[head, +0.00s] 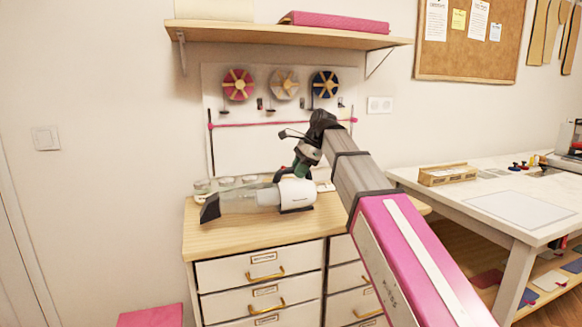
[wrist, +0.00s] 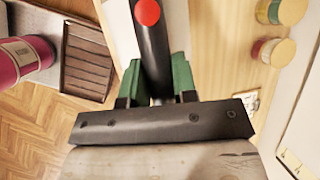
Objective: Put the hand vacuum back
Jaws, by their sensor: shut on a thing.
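The hand vacuum (head: 296,193) is at the top of the wooden drawer cabinet (head: 240,238), with a white body, a see-through front and a dark nozzle pointing left. My gripper (head: 303,168) is above its body, with green fingers. In the wrist view, my gripper (wrist: 157,78) is shut on the vacuum's dark handle (wrist: 152,40), which has a red button. The vacuum lies roughly level. A dark part shows under its body; I cannot tell whether it rests on the cabinet or hangs just above it.
Several small jars (head: 202,186) stand behind the vacuum by the wall. A pegboard (head: 262,112) with spools is above, under a shelf (head: 290,34). A white-topped table (head: 455,190) stands at right. The cabinet top's front left is clear.

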